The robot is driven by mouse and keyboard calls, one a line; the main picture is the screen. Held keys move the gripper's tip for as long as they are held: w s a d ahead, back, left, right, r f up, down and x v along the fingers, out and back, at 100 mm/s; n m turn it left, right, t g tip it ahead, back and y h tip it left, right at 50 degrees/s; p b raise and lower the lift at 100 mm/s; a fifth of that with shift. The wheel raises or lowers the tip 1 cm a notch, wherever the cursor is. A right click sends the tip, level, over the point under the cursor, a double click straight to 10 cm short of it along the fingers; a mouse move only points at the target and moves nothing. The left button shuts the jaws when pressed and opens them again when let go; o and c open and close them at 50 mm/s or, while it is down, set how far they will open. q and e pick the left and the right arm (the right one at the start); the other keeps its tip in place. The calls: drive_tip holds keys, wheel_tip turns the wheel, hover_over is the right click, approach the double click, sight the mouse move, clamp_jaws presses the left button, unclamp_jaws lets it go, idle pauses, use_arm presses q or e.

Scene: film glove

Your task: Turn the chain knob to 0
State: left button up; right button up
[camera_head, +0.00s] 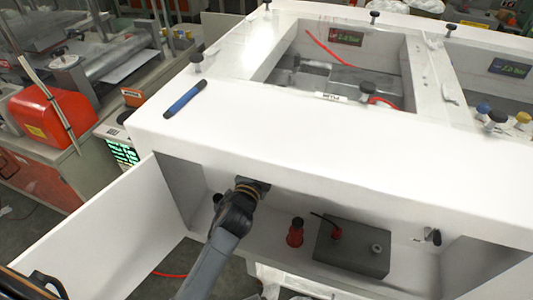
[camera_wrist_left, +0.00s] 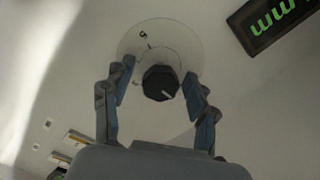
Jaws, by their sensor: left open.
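The chain knob (camera_wrist_left: 160,82) is a black round knob with a white pointer line, on a pale round dial plate (camera_wrist_left: 186,48). In the left wrist view its pointer is toward the lower right. One digit shows on the dial's upper left; the other marks are hard to read. My left gripper (camera_wrist_left: 166,92) is open, with a finger on each side of the knob and gaps between. In the head view my left arm reaches into the white cabinet's recess, where the gripper end (camera_head: 252,187) is mostly hidden. The knob cannot be made out there. My right gripper is not in view.
A green-lit display (camera_wrist_left: 276,22) is right of the dial. The recess holds a grey box (camera_head: 350,248) and a red fitting (camera_head: 295,233). The open white door (camera_head: 95,235) stands left of my arm. A blue-handled tool (camera_head: 184,100) lies on the white top.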

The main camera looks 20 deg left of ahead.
use_arm(q)
drive_tip(key=s, duration=1.2)
drive_tip(key=shift+a, duration=0.2)
drive_tip(key=s+a+f+n+g+y, duration=0.2)
drive_tip(key=s+a+f+n+g, duration=0.3)
drive_tip(key=s+f+n+g, duration=0.25)
drive_tip(key=s+d+f+n+g+h, duration=0.1)
drive_tip(key=s+f+n+g, duration=0.15)
drive_tip(key=s, duration=0.35)
drive_tip(key=s+d+f+n+g+h, duration=0.1)
drive_tip(key=s+f+g, duration=0.1)
drive_tip(key=s+g, duration=0.35)
drive_tip(key=s+f, duration=0.2)
drive_tip(key=f, duration=1.1)
drive_tip(key=s+f, duration=0.2)
drive_tip(key=f, duration=1.1)
drive_tip(key=s+a+f+g, duration=0.1)
drive_tip(key=s+a+f, duration=0.2)
drive_tip(key=s+f, duration=1.3)
drive_tip(key=shift+s+y, duration=0.3)
